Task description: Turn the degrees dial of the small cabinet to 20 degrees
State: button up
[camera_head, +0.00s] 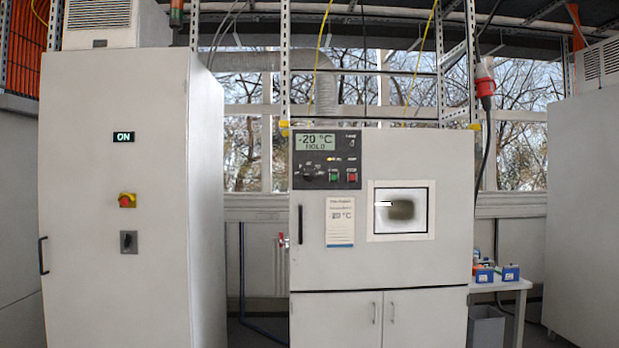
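The small cabinet (392,270) stands in the middle, light grey, with its front facing me. A dark control panel (327,160) is at its upper left. The panel's display (316,141) reads "-20 °C" and "HOLD". A round black dial (308,175) sits below the display at the panel's left; its marks are too small to read. A green button (334,177) and a red button (352,177) are to its right. A paper label (340,221) on the door below carries a 20 °C figure. My gripper is not in view.
A tall cabinet (115,260) with an "ON" display (123,137) and a red-yellow switch (127,201) stands at the left. A small table (512,285) with blue boxes stands right of the small cabinet. A bin (487,326) is under it.

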aim_at(308, 175)
jog(key=u, duration=0.6)
jog(key=i, duration=0.65)
jog(key=u, duration=0.85)
jog(key=i, duration=2.2)
jog(key=z, duration=0.9)
